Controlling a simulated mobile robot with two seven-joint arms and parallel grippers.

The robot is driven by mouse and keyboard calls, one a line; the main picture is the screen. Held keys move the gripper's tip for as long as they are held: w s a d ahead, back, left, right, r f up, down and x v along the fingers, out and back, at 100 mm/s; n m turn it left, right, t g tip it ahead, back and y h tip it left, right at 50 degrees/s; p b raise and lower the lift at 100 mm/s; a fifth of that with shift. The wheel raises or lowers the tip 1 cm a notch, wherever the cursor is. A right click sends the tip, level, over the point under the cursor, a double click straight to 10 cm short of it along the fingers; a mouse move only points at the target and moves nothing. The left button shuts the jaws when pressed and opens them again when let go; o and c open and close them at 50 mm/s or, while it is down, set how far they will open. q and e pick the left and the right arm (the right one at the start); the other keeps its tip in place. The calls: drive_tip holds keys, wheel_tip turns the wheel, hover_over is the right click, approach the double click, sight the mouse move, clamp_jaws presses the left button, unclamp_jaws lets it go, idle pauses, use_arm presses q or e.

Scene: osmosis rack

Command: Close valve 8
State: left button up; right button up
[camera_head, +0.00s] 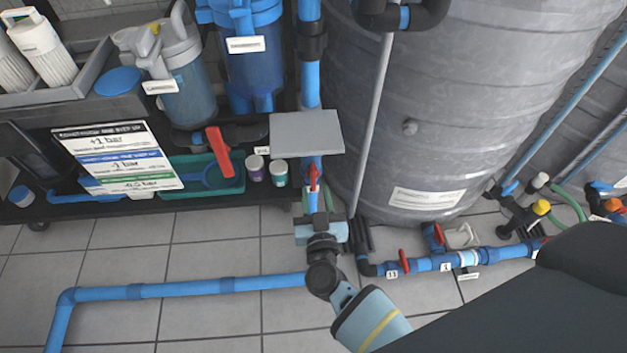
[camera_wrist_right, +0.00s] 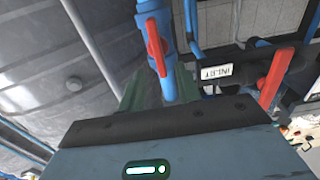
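A small red valve handle (camera_head: 314,178) sits on a vertical blue pipe below a grey plate; its lever lies roughly along the pipe. It also shows in the right wrist view (camera_wrist_right: 156,47). No label reading 8 is legible, so I cannot tell if this is valve 8. My right gripper (camera_head: 318,204) is just below this handle, pointing up at it. In the right wrist view its two greenish fingers (camera_wrist_right: 160,88) are apart, one on each side of the pipe, with no visible grip on the handle. My left gripper is not in view.
A larger red lever (camera_head: 219,151) stands left, near a label reading INLET (camera_wrist_right: 216,72). The grey plate (camera_head: 306,133) overhangs the pipe. A large grey tank (camera_head: 450,110) stands right. A low blue pipe (camera_head: 430,264) with red handles runs along the floor.

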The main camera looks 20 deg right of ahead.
sight(314, 180)
drive_tip(key=b+x, duration=0.1)
drive_tip(key=x, duration=0.2)
drive_tip(key=shift+w+d+f, duration=0.1)
drive_tip(key=shift+w, duration=0.25)
drive_tip(key=shift+w+d, duration=0.2)
drive_tip(key=shift+w, duration=0.35)
clamp_jaws()
